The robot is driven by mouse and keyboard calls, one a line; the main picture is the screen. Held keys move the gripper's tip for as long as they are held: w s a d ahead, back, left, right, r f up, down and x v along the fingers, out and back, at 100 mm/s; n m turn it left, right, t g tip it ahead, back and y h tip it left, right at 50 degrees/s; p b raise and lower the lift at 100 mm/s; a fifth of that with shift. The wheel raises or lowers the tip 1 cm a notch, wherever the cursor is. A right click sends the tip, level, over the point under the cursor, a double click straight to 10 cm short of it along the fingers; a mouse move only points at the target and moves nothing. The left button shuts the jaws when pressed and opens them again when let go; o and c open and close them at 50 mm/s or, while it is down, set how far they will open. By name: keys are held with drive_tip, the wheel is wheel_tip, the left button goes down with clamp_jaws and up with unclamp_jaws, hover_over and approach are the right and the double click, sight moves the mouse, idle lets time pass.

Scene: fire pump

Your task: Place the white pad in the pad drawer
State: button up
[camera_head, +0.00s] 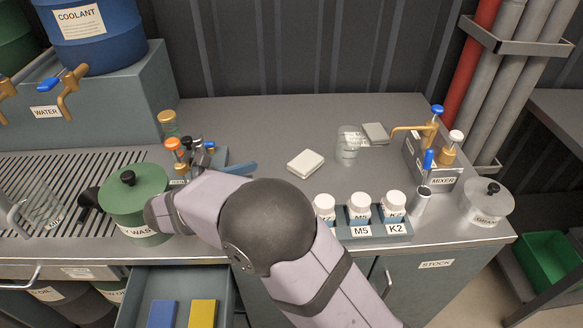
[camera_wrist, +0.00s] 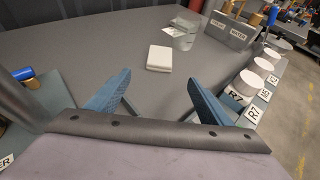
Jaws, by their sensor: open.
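The white pad (camera_head: 305,162) lies flat on the grey worktop near the middle. It also shows in the wrist view (camera_wrist: 159,58), ahead of and between the fingers. My gripper (camera_wrist: 161,84) is open and empty, its two blue fingers apart, short of the pad. In the head view one blue finger (camera_head: 240,168) shows left of the pad; the arm hides most of the gripper. The open drawer (camera_head: 226,290) below the worktop's front edge, at lower left, holds a blue pad (camera_head: 162,313) and a yellow pad (camera_head: 202,313).
A rack (camera_head: 375,232) of white-capped jars lines the front edge. Worktop around the pad is clear.

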sight(306, 163)
drive_tip(key=shift+w+d, duration=0.1)
drive_tip(key=shift+w+d+p, duration=0.3)
drive_tip(key=shift+p, duration=0.55)
drive_tip(key=w+d+f+p, duration=0.2)
drive_tip(key=p, duration=0.1)
drive_tip(key=shift+w+d+f, duration=0.2)
drive_tip(key=shift+d+f, duration=0.1)
drive_tip(key=shift+f, duration=0.3)
drive_tip(key=shift+p+x, duration=0.5)
drive_tip(key=shift+x, duration=0.45)
drive_tip(key=shift+r+p+x, duration=0.2)
drive_tip(key=shift+p+x, duration=0.25)
drive_tip(key=shift+x, duration=0.5)
drive_tip(key=shift+r+p+x, duration=0.15)
drive_tip(key=shift+p+x, duration=0.3)
drive_tip(key=shift+x, duration=1.25)
drive_tip(key=shift+w, duration=0.1)
